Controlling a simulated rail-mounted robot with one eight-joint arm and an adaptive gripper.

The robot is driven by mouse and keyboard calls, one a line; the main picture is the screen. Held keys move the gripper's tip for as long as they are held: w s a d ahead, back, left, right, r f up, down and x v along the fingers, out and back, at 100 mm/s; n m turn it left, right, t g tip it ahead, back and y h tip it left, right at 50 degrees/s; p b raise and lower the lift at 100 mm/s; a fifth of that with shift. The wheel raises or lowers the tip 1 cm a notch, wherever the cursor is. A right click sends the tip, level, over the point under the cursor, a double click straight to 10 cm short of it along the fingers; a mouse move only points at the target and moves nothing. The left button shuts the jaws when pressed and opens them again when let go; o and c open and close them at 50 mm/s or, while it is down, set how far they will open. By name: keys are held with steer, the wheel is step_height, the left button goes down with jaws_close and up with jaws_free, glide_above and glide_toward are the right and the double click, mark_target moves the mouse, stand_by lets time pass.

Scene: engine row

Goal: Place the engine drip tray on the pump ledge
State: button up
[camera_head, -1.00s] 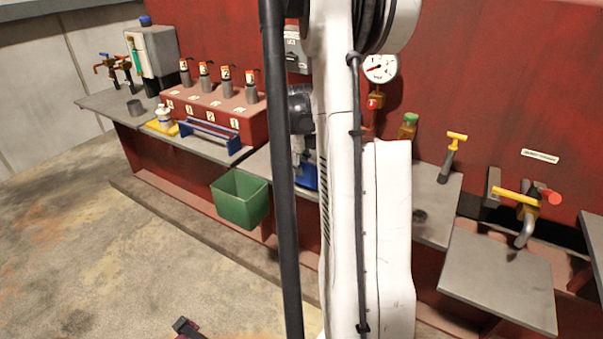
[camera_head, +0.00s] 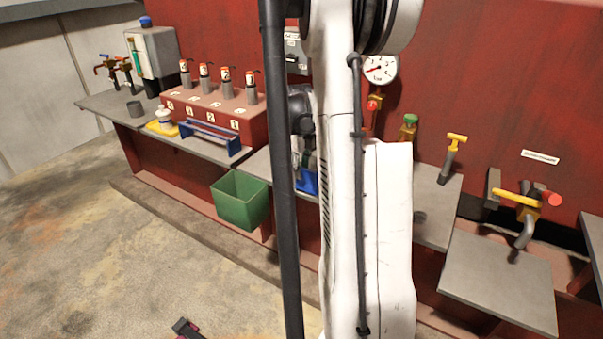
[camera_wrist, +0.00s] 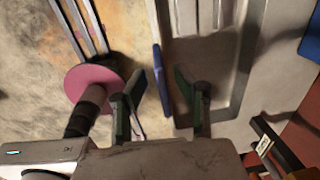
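The grey ledge (camera_head: 500,275) under the yellow-handled valve is at the right and looks bare. Which ledge is the pump ledge is unclear.
A green bin (camera_head: 240,199) hangs at the front of the bench. The red injector block (camera_head: 215,112) and a white canister (camera_head: 155,52) are at the left.

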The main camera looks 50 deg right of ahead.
step_height(320, 180, up, 10)
steer(key=w+a+r+n+t, duration=0.15)
steer(key=a+n, duration=0.25)
steer(key=a, duration=0.4)
steer(key=w+a+r+n, duration=0.1)
steer(key=a+r+n, duration=0.2)
steer(key=a+n, duration=0.3)
steer(key=s+a+n+t, duration=0.2)
steer(key=s+a+n, duration=0.1)
steer(key=a+n, duration=0.5)
steer(key=s+a+n+t, duration=0.1)
steer(key=s+a+n, duration=0.3)
steer(key=a+n, duration=0.4)
steer(key=s+a+n+t, duration=0.2)
steer(key=s+a+n, duration=0.2)
steer(key=a+n, duration=0.5)
steer(key=a, duration=0.7)
steer(key=shift+s+a+t+y+p, duration=0.15)
steer(key=shift+t+y+p, duration=0.15)
steer(key=shift+t+y, duration=0.1)
